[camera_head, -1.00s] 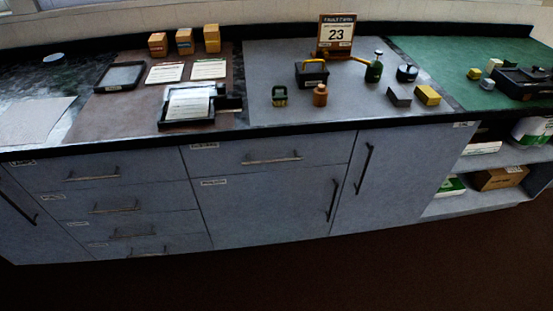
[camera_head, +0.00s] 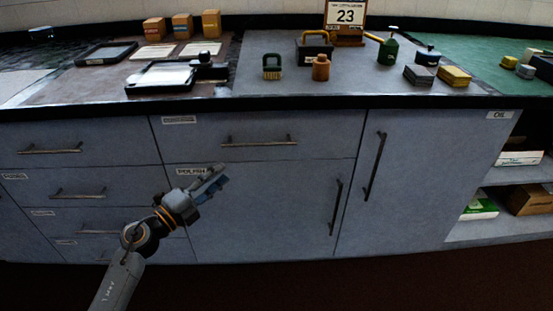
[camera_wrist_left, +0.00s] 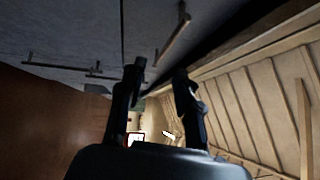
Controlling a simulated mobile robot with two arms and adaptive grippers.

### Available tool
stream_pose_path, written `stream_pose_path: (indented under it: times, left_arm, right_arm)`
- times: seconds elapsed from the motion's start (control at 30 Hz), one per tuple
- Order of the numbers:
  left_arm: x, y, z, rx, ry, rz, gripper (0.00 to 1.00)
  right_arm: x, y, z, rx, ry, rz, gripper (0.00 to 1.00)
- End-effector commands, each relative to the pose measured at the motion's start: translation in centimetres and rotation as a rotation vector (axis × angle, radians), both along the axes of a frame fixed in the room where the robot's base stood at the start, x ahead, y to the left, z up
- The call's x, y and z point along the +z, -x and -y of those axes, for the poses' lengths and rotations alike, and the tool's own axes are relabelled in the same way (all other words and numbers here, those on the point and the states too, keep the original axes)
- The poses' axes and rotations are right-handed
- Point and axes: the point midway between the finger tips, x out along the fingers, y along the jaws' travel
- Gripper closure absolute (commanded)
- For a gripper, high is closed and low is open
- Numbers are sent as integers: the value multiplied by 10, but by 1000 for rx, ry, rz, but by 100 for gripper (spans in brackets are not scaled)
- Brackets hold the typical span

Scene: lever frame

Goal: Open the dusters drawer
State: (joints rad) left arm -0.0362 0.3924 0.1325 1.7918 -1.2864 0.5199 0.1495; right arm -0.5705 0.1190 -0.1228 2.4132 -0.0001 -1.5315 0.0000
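The wide top drawer (camera_head: 260,137) in the middle of the grey cabinet is closed. It has a bar handle (camera_head: 259,141) and a small label (camera_head: 179,120) that is too blurred to read. My left gripper (camera_head: 218,174) is in front of the cabinet, below and left of that handle, near the door marked POLISH (camera_head: 195,171). In the left wrist view its two fingers (camera_wrist_left: 159,78) are apart with nothing between them. A bar handle (camera_wrist_left: 173,42) shows beyond the fingertips. My right gripper is not in view.
Several closed drawers with bar handles (camera_head: 50,149) are stacked at the left. A tall door (camera_head: 400,190) with an upright handle stands right of the middle, then open shelves (camera_head: 490,230). The countertop (camera_head: 330,101) above holds trays, boxes, a brush and bottles. Dark floor lies in front.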

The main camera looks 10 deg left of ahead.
Motion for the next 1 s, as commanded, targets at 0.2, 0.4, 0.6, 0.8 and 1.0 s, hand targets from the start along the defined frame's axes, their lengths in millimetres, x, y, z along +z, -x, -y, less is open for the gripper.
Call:
stream_pose_path:
  times: [0.2, 0.4, 0.6, 0.8, 1.0]
  left_arm:
    - [14, -1, 8, -22, -68, 48, 66]
    - [19, -28, 22, -21, -65, 50, 66]
    - [25, -66, 44, -21, -63, 49, 66]
    - [29, -97, 62, -21, -63, 47, 66]
    - [31, -113, 71, -20, -63, 44, 66]
  right_arm:
    - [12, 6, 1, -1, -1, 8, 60]
    - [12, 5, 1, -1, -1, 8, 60]
    - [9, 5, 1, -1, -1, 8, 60]
    - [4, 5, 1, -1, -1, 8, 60]
    - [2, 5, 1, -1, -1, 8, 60]
